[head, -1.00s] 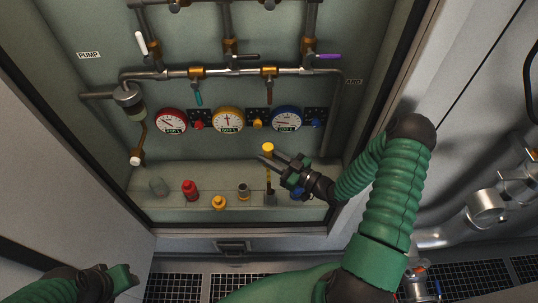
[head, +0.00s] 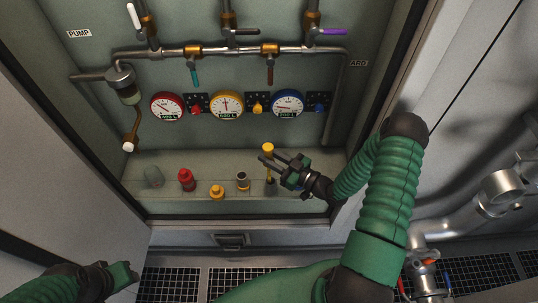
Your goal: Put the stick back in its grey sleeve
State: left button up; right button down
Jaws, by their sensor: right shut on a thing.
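The stick, with its yellow cap (head: 268,148), stands about upright over the right part of the shelf. My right gripper (head: 270,161) is shut on it just below the cap, reaching in from the right. The grey sleeve (head: 270,189) stands on the shelf directly below. The stick's lower end meets the sleeve's mouth and looks to be partly inside it; how deep, I cannot tell. My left gripper (head: 123,275) is low at the left, away from the shelf, and its jaws cannot be made out.
On the shelf (head: 202,205), left of the sleeve, stand a dark-banded fitting (head: 242,181), a yellow cap piece (head: 217,192), a red bottle (head: 187,180) and a grey-green jar (head: 153,177). Gauges (head: 227,105) and pipes are behind. The cabinet's right frame (head: 392,90) is close to my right arm.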

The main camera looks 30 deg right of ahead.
jog(key=b, duration=0.5)
send_over(270, 178)
jog(key=shift+w+a+f, duration=0.1)
jog(key=shift+a+f, duration=0.05)
jog(key=shift+f, duration=1.5)
jog(key=shift+w+a+f, duration=0.1)
jog(key=shift+a+f, duration=0.05)
jog(key=shift+f, duration=1.45)
jog(key=shift+s+a+f+b, duration=0.1)
jog(key=shift+f+b, duration=0.9)
jog(key=shift+f, duration=0.35)
jog(key=shift+s+a+f+b, duration=0.1)
jog(key=shift+f+b, duration=0.85)
jog(key=shift+f, duration=0.35)
jog(key=shift+w+d, duration=0.1)
jog(key=shift+d, duration=0.1)
jog(key=shift+f+b, duration=0.8)
jog(key=shift+f, duration=0.15)
jog(key=c, duration=1.2)
grip_release()
jog(key=shift+w+r, duration=0.1)
jog(key=shift+c, duration=0.2)
jog(key=shift+o, duration=0.7)
jog(key=shift+d, duration=0.1)
jog(key=shift+w+d+r, duration=0.1)
